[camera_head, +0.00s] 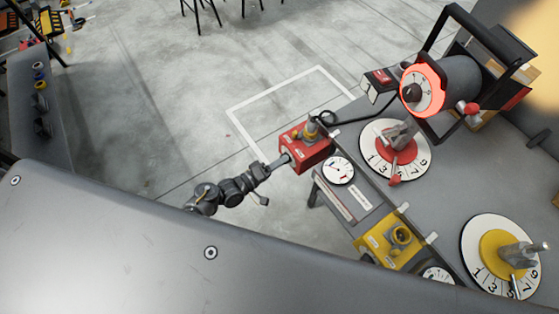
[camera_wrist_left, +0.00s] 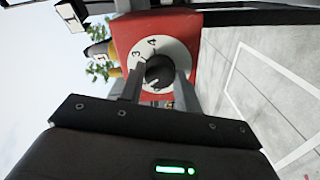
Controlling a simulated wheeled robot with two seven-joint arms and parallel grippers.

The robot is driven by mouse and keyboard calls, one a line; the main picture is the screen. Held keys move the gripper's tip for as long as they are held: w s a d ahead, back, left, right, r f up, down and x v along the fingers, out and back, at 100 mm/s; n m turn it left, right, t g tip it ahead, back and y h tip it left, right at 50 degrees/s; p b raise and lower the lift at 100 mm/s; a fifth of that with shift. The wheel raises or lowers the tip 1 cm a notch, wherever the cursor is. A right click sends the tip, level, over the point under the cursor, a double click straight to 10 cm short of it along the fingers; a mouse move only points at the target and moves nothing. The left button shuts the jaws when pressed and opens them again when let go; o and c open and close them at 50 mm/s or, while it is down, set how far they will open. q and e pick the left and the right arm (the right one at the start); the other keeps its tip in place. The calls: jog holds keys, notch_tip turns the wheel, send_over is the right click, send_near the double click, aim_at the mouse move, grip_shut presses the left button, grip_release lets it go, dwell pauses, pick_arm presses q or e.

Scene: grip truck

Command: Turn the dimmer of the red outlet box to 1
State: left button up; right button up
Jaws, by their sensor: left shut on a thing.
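The red outlet box (camera_head: 312,160) stands at the left end of the grey bench, with a grey and yellow plug on top. In the left wrist view the red box (camera_wrist_left: 193,30) shows a white dial (camera_wrist_left: 151,48) with the numbers 3 and 4 readable. The dark round dimmer knob (camera_wrist_left: 160,68) is at the dial's centre. My left gripper (camera_head: 284,160) reaches the box's left side, and its fingers (camera_wrist_left: 158,82) are shut on the knob, one on each side. The fingers hide part of the dial, and I cannot tell the knob's setting. My right gripper is out of view.
A white gauge (camera_head: 338,170) is beside the red box. A yellow outlet box (camera_head: 380,245) stands nearer on the bench. A lamp with a red rim (camera_head: 437,92) and two numbered turntables are at right. Open floor (camera_head: 200,110) lies left of the bench.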

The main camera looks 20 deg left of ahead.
pick_arm(q)
jog(key=shift+n, duration=0.6)
jog(key=o, duration=1)
jog(key=b+v, duration=0.1)
jog(key=v, duration=1)
jog(key=shift+d, duration=0.1)
